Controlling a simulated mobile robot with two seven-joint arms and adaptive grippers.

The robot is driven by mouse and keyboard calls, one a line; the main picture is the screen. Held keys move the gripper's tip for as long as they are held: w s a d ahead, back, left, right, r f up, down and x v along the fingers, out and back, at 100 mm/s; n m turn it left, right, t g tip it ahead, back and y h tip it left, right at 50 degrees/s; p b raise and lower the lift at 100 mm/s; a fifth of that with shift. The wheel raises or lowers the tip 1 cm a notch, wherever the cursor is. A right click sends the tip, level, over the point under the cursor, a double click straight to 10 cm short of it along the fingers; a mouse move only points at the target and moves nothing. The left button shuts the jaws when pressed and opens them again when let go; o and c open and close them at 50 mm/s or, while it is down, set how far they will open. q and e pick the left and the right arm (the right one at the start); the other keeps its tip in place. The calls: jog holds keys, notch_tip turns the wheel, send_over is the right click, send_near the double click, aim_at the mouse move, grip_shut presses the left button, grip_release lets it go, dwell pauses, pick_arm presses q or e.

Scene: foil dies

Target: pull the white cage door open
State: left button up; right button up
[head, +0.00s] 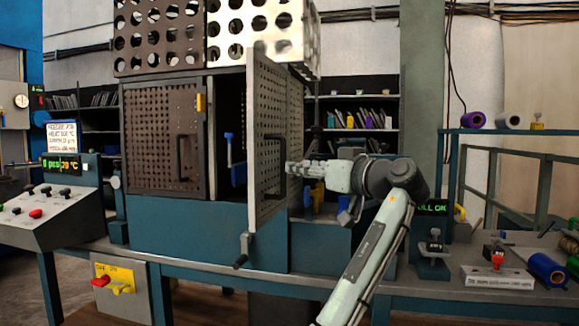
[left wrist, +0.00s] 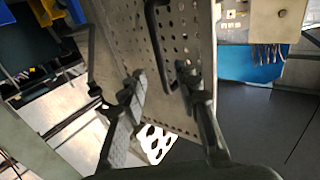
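The pale perforated cage door (head: 261,120) stands swung out toward me in the head view, with a dark gap between its free edge and the brown door. A dark bar handle (head: 268,172) is on its right-hand face. My left gripper (head: 292,167) is at that handle. In the left wrist view the perforated door (left wrist: 130,38) fills the middle, and the handle (left wrist: 153,22) runs down toward the space between my spread fingers (left wrist: 162,85). The fingers look apart; contact with the handle is unclear. My right gripper is out of view.
A brown perforated door (head: 158,140) is shut on the cage's left side. A lever (head: 244,250) hangs by the pale door's lower edge. A control console (head: 45,212) stands at left. A blue spool (head: 546,270) and a small clamp (head: 433,245) are on the right bench.

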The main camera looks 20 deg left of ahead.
pick_arm(q)
jog(key=shift+v, duration=2.25)
jog(key=s+a+f+m+g+h, duration=0.1)
jog(key=a+f+m+h, duration=0.15)
jog(key=f, duration=1.05)
jog(key=s+a+f+m+h, duration=0.1)
jog(key=a+f+m+h, duration=0.15)
jog(key=f, duration=1.05)
jog(key=s+a+f+m+g+h, duration=0.1)
jog(key=a+f+m+h, duration=0.15)
jog(key=f, duration=1.15)
jog(key=s+a+f+m+g+h+p, duration=0.15)
jog(key=s+f+m+h, duration=0.25)
jog(key=s+f, duration=1.35)
jog(key=s+f+m+g+h, duration=0.1)
jog(key=s+f, duration=0.3)
jog(key=s, duration=0.4)
jog(key=s+a+f+g+h, duration=0.1)
jog(key=s+f+g, duration=0.1)
jog(key=s, duration=0.6)
jog(key=shift+f+m, duration=0.35)
jog(key=shift+f, duration=0.5)
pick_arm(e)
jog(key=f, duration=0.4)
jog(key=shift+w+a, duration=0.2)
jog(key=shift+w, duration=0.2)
